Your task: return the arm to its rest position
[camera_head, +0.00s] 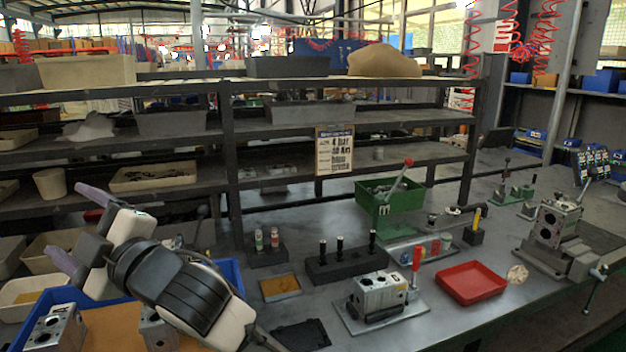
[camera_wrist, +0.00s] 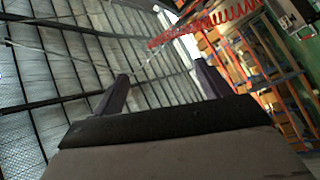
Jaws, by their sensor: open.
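My gripper (camera_head: 78,228) is at the left of the head view, raised above the blue tray (camera_head: 232,272) and pointing up and to the left. Its two purple-grey fingers stand apart with nothing between them. In the wrist view the fingers of my gripper (camera_wrist: 160,88) are also spread and empty, with the roof and a red coiled hose beyond. My arm's white and black links run from the gripper down toward the bottom of the head view. They hide part of the blue tray and the bench there.
The blue tray holds metal valve blocks (camera_head: 52,330). On the bench are a valve block on a plate (camera_head: 378,296), a red tray (camera_head: 470,283), a black holder with pegs (camera_head: 345,264), a green bin (camera_head: 390,196) and a vise (camera_head: 570,262). Shelves (camera_head: 229,170) stand behind.

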